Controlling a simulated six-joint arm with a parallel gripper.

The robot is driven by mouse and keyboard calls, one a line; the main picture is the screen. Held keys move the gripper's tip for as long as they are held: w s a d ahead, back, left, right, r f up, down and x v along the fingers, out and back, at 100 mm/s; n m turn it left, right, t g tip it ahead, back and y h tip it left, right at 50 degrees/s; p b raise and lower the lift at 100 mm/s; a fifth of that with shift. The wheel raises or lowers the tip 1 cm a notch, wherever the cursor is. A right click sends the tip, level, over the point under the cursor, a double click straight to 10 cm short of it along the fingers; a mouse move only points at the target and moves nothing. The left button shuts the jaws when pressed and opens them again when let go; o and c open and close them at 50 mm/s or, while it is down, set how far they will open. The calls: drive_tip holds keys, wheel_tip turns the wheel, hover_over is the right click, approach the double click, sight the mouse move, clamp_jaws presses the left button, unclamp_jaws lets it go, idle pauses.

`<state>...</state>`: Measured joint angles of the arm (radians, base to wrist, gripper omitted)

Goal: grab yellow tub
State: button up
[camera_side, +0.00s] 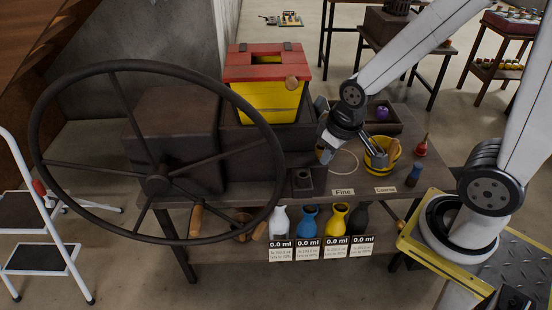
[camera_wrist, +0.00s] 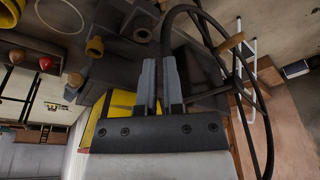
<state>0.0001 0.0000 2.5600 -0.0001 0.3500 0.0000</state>
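A small round yellow tub (camera_side: 377,157) stands on the dark bench in the side view, behind the "Coarse" label. A handled tool seems to sit in it or against it. My gripper (camera_side: 325,153) is to the left of the tub, above the bench, and apart from it. In the wrist view my gripper (camera_wrist: 160,82) shows two grey fingers with a narrow gap and nothing between them. A yellow round thing (camera_wrist: 10,9) at the upper left of the wrist view may be the tub; it is cut by the frame edge.
A large wheel (camera_side: 157,183) stands at left. A yellow box with a red lid (camera_side: 265,84) sits behind my gripper. A dark socketed block (camera_side: 303,181) is below it. A pale ring (camera_side: 344,163) lies near the tub. Several bottles (camera_side: 336,219) stand on the lower shelf.

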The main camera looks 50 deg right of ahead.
drive_tip(key=o, duration=0.9)
drive_tip(key=shift+c, duration=0.2)
drive_tip(key=n+g+h, duration=0.9)
drive_tip(key=n+h, duration=0.3)
drive_tip(key=n, duration=0.1)
approach(389, 150)
drive_tip(key=x, duration=0.4)
drive_tip(key=shift+s+f, duration=0.1)
drive_tip(key=shift+d, duration=0.1)
drive_tip(key=shift+s+d+f+t, duration=0.15)
drive_tip(key=shift+s+d+f, duration=0.15)
drive_tip(key=shift+d, duration=0.2)
drive_tip(key=shift+s+d+f+t, duration=0.2)
drive_tip(key=shift+s+d, duration=0.1)
drive_tip(key=shift+d, duration=0.2)
